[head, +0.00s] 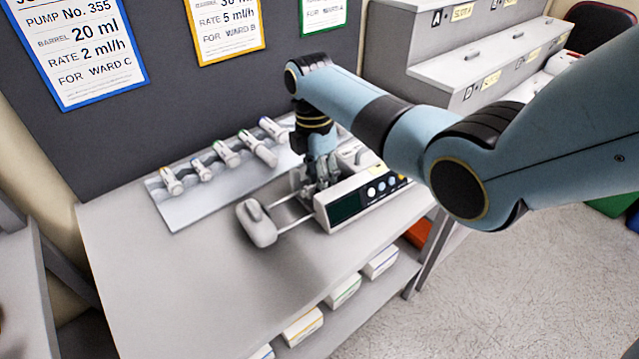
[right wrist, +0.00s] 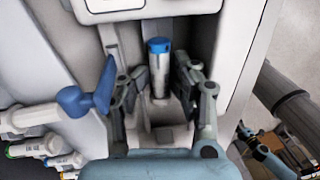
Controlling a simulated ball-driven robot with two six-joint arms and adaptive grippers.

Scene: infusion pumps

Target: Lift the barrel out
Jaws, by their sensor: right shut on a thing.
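The infusion pump (head: 345,209) lies on the grey table, with its dark screen facing the front and its grey plunger driver (head: 258,224) out to the left on two rods. My right gripper (head: 322,172) points down over the pump and hides most of its cradle in the head view. In the right wrist view the barrel (right wrist: 160,75), pale with a blue cap, lies in the pump's channel between the fingers of my right gripper (right wrist: 157,95). The gripper is shut on the barrel; the exact contact is hard to see.
A grey tray (head: 196,212) with several capped barrels (head: 227,153) lies left of the pump, along the dark wall panel. A blue lever (right wrist: 85,100) sticks up left of the fingers. The table (head: 180,285) is clear at front left. Stepped grey shelves (head: 420,75) stand at the back right.

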